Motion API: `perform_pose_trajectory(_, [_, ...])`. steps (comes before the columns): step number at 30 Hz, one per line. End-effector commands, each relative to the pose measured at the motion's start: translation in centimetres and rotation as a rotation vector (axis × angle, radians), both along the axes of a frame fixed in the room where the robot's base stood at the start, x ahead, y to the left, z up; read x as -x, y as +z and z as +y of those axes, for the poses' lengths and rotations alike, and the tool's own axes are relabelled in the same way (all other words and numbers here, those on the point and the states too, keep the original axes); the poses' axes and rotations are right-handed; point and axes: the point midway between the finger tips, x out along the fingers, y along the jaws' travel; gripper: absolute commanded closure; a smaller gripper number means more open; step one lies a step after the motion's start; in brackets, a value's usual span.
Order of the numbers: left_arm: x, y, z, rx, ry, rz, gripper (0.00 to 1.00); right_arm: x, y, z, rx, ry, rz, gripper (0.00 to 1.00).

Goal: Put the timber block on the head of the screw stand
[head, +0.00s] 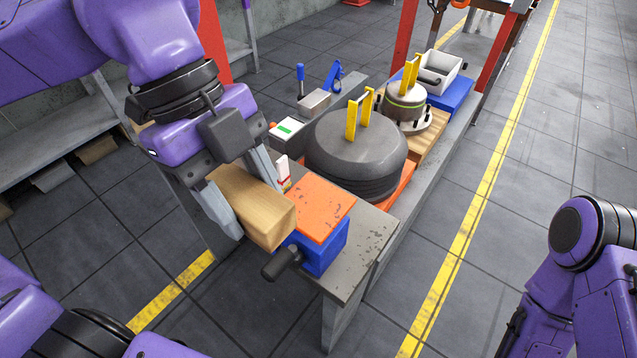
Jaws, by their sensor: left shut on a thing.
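The timber block (262,215) is a pale wooden bar. My left gripper (250,200) is shut on it, one grey finger on each side. Its near end reaches out toward the left edge of an orange plate (314,206). The plate lies on top of a blue body (327,250) with a dark crank handle (280,264), which looks like the screw stand with its head. The block looks close beside the plate; I cannot tell whether they touch or how high the block is. My right arm shows at the right edge, but its gripper is out of view.
The grey bench (362,248) has a bare near corner. Behind the plate are a big dark grey drum (358,150) with yellow uprights, a small white-and-red item (283,172) and a box with a green screen (287,130). Open floor lies to the right.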

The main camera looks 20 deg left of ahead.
Motion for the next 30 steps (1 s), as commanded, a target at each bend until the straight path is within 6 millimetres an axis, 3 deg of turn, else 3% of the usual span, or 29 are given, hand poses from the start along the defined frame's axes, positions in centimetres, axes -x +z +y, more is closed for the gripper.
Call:
perform_pose_trajectory(9, [-8.5,-3.7,-2.2,-0.008,0.004,0.011,0.81,0.0,2.9,0.0,-0.001,0.000,0.001,0.57])
perform_pose_trajectory(15, [-11.6,-8.0,-3.0,-0.004,0.003,0.005,0.81,0.0,3.6,0.0,0.000,0.000,0.000,0.57])
perform_pose_trajectory(20, [-12.9,-9.7,-3.3,-0.005,0.004,0.005,0.81,0.0,4.1,0.0,0.000,0.000,0.000,0.57])
perform_pose_trajectory(24, [-12.8,-12.2,-3.3,-0.005,0.002,0.004,0.81,0.0,4.2,0.0,-0.001,0.000,0.001,0.57])
perform_pose_trajectory(30, [-12.8,-12.7,-3.3,-0.003,0.003,0.002,0.81,0.0,4.2,0.0,0.000,0.000,0.000,0.57])
